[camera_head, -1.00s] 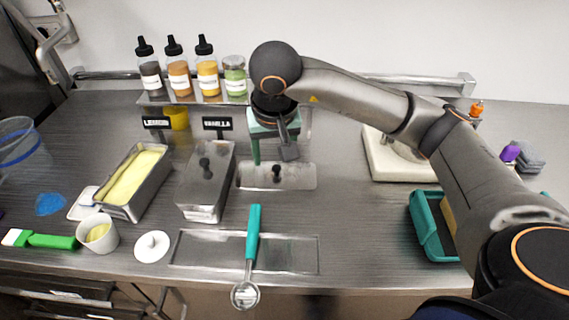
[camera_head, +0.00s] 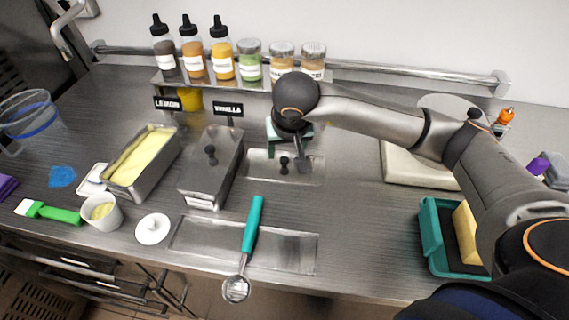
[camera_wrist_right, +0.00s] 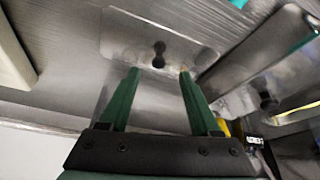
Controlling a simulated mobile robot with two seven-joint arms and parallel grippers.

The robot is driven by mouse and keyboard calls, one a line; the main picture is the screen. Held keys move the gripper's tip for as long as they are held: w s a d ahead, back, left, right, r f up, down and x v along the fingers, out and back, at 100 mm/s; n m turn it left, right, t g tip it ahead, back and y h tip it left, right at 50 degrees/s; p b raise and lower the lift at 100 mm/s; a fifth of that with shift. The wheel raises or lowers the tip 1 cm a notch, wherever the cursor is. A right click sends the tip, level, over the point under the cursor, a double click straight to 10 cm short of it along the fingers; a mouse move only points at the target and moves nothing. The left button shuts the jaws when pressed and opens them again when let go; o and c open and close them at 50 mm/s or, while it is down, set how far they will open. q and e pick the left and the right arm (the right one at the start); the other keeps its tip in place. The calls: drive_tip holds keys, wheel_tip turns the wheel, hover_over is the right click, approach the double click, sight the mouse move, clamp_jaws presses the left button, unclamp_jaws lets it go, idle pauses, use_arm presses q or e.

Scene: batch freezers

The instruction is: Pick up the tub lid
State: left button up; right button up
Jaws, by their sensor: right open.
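A flat metal tub lid (camera_head: 258,168) with a black knob (camera_head: 284,163) lies on the counter, right of the covered metal tub (camera_head: 206,179). In the right wrist view the lid (camera_wrist_right: 122,38) and its knob (camera_wrist_right: 158,54) lie just ahead of my fingers. My right gripper (camera_wrist_right: 160,73) is open and empty. Its two green fingers are spread to either side of the knob's line, with the knob slightly beyond the tips. In the head view my right gripper (camera_head: 289,145) is over the far side of the lid, partly hidden by its own wrist. My left gripper is not in view.
An open tub (camera_head: 171,166) of yellow ice cream stands at left. A teal-handled scoop (camera_head: 252,225) lies across a metal tray (camera_head: 290,250) in front. A white round lid (camera_head: 153,229) lies left of the tray. Sauce bottles (camera_head: 193,58) and jars stand behind.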

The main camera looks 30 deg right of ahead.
sight(284, 160)
drive_tip(key=p+x, duration=0.1)
drive_tip(key=x, duration=0.4)
drive_tip(key=shift+w+d+f, duration=0.15)
drive_tip(key=shift+w+f, duration=0.1)
clamp_jaws()
idle(0.4)
